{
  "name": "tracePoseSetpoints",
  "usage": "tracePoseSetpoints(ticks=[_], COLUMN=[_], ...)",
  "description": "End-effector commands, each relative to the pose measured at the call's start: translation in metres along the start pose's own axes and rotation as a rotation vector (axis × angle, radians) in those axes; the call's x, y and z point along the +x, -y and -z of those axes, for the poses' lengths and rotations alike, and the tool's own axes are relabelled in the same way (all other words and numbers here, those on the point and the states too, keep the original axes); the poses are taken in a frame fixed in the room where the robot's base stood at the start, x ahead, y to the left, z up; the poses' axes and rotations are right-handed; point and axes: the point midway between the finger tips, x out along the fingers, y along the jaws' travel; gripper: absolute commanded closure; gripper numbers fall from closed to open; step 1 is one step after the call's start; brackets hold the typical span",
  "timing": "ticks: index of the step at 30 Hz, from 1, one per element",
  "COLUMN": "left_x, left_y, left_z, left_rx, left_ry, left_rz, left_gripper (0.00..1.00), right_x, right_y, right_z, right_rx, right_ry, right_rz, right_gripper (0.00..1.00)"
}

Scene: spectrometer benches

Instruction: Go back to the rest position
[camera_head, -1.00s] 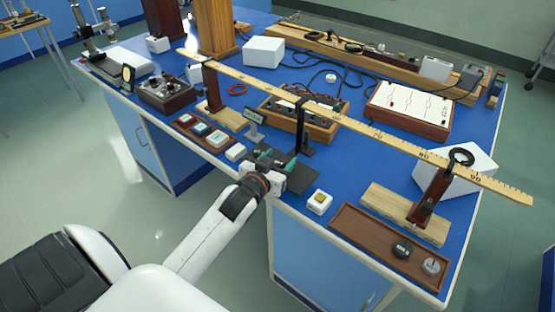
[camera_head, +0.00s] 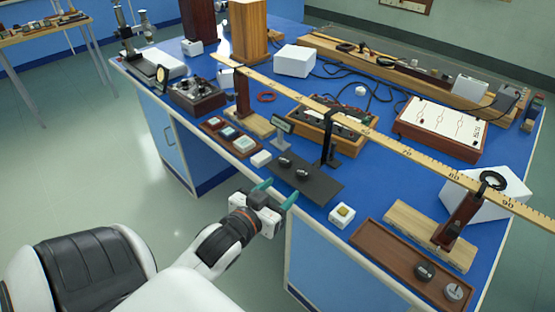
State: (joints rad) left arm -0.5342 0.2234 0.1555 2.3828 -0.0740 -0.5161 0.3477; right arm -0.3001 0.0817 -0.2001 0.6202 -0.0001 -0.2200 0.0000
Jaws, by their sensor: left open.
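My left gripper (camera_head: 276,193) is in the camera_head view, just off the front edge of the blue bench (camera_head: 225,180). Its two green-tipped fingers are apart with nothing between them. My left arm comes in from the lower left. My right gripper is not in view.
A long wooden ruler (camera_head: 410,152) runs above the bench on stands. A small white block (camera_head: 341,215) and a brown tray (camera_head: 395,262) lie near the front edge. A white-topped box (camera_head: 440,125) stands farther back. Open floor (camera_head: 110,190) lies to the left.

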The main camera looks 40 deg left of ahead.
Motion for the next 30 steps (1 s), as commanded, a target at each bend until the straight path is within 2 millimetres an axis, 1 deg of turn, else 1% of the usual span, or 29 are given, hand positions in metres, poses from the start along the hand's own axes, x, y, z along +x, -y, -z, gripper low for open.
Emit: tracePoseSetpoints(ticks=[13,16,17,20,21,23,24,27,30], left_x=[0.0,-0.001,-0.002,-0.009,-0.015,-0.027,-0.035,-0.057,-0.078], left_y=[0.0,0.003,0.005,0.015,0.021,0.032,0.038,0.052,0.064], left_z=[0.0,0.007,0.012,0.04,0.054,0.076,0.089,0.114,0.133], left_rx=[0.0,0.003,0.004,0.021,0.033,0.054,0.069,0.107,0.14], left_ry=[-0.001,-0.036,-0.061,-0.202,-0.28,-0.401,-0.478,-0.639,-0.772], left_rz=[0.0,-0.002,-0.003,-0.004,0.0,0.012,0.025,0.057,0.094], left_gripper=[0.43,0.43,0.43,0.43,0.43,0.43,0.43,0.43,0.43], right_x=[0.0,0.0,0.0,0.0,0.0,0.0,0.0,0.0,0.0], right_y=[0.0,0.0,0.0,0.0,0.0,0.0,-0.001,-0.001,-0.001], right_z=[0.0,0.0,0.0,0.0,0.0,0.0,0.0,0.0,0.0], right_rx=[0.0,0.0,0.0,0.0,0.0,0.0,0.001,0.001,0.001], right_ry=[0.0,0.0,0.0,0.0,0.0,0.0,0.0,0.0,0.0], right_rz=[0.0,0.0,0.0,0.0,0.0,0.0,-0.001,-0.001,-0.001], right_gripper=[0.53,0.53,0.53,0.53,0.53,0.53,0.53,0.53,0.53])
